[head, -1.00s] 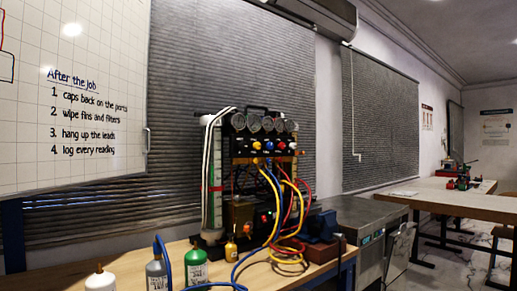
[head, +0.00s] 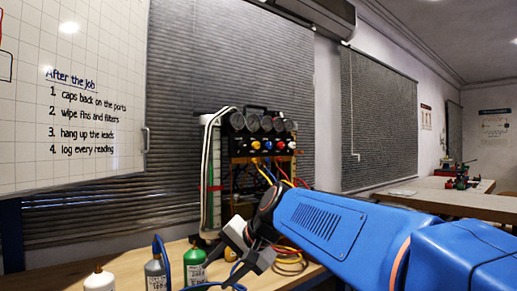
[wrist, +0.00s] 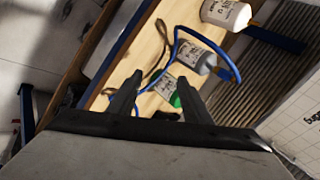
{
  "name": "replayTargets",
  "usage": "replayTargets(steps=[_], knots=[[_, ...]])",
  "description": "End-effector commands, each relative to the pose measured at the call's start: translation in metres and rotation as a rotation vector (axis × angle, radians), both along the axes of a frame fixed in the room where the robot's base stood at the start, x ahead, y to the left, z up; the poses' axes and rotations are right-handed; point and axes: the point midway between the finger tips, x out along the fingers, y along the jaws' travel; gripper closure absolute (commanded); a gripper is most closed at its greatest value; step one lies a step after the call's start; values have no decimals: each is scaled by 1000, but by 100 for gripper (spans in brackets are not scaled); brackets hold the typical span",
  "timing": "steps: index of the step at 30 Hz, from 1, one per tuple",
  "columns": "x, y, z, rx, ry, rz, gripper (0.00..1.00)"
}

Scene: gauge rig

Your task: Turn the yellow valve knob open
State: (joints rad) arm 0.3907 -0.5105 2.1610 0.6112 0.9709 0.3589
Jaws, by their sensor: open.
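The gauge rig (head: 262,125) stands at the back of the workbench with a row of round gauges above a row of coloured knobs. The yellow valve knob (head: 256,145) is at the left of that row, beside a blue knob (head: 268,146) and a red knob (head: 280,146). My gripper (head: 246,252) is in front of and below the knobs, apart from them, and my arm hides the rig's lower right part. In the wrist view my gripper (wrist: 156,92) is open and empty, aimed at the bench and bottles. The yellow knob is not in the wrist view.
A white bottle (head: 99,280), a grey bottle (head: 156,273) and a green bottle (head: 195,267) stand at the front left. A blue hose (wrist: 211,45) loops near them. Yellow and red hoses hang below the rig. A whiteboard (head: 110,160) is at the left.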

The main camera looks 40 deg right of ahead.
Motion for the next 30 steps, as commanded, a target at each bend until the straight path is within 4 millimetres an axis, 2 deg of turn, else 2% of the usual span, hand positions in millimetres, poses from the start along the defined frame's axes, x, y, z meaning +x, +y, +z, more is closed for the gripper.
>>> replayTargets(steps=[1,6,11,15,21,24,27,30], knots=[[17,-15,18,63,-22,-64,55],[65,-66,83,296,-110,-264,55],[100,-128,145,514,-210,-428,55],[119,-193,200,705,-310,-550,55],[124,-284,269,951,-452,-670,55],[121,-315,292,1034,-503,-700,55],[117,-334,306,1085,-536,-714,55],[117,-342,312,1108,-548,-719,55]])
